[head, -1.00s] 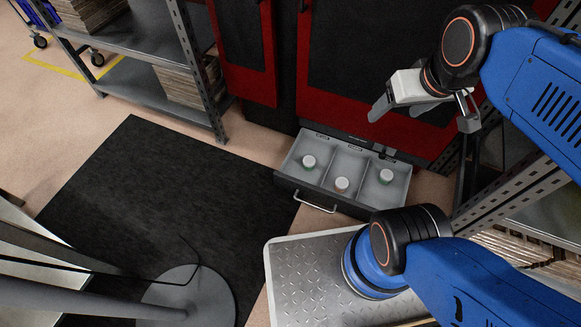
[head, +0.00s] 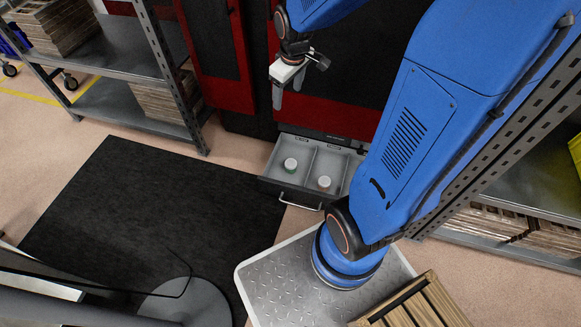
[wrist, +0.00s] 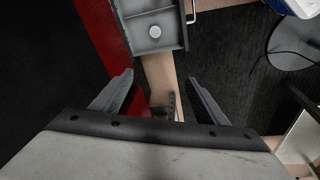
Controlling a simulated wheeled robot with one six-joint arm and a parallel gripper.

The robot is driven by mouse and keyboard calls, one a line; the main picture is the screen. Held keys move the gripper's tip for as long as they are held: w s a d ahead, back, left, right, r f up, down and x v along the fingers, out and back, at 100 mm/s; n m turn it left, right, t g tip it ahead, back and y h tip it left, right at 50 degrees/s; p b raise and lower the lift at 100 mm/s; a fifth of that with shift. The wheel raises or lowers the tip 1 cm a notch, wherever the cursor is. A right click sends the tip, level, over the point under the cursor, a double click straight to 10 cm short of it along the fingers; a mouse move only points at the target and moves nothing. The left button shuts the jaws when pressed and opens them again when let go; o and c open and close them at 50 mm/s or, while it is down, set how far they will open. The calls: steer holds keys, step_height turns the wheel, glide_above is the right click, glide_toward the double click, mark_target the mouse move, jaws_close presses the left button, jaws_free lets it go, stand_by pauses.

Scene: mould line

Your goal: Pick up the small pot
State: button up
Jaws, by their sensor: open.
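An open grey drawer (head: 310,202) with compartments juts out low from the red and black machine. In the head view a small white-topped pot (head: 290,164) stands in its left compartment and another pot (head: 324,183) in the middle one. The right part of the drawer is hidden behind my arm. My gripper (head: 288,94) is open and empty, above and behind the drawer in the picture, in front of the machine. In the wrist view one pot (wrist: 154,31) shows in a compartment beyond my spread fingers (wrist: 160,80), well apart from them.
The red and black machine (head: 345,112) rises right behind the drawer. A metal shelf rack (head: 130,101) stands at left and another rack at right. A dark mat (head: 130,210) covers the floor left of the drawer. A wooden slatted piece (head: 425,300) lies at bottom right.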

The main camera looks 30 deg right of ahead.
steer(key=w+d+f+n+g, duration=0.15)
steer(key=w+f, duration=0.25)
steer(key=f, duration=0.4)
steer(key=w+d+f+n, duration=0.15)
steer(key=w+f, duration=0.25)
steer(key=f, duration=0.4)
steer(key=n+g, duration=0.1)
steer(key=n, duration=0.2)
glide_above(291, 163)
step_height(291, 163, down, 20)
steer(key=f, duration=1.3)
steer(key=shift+w, duration=0.3)
steer(key=shift+s+f, duration=0.15)
steer(key=shift+f, duration=1.15)
steer(key=shift+s+f, duration=0.1)
steer(key=shift+f, duration=1.15)
steer(key=c, duration=1.2)
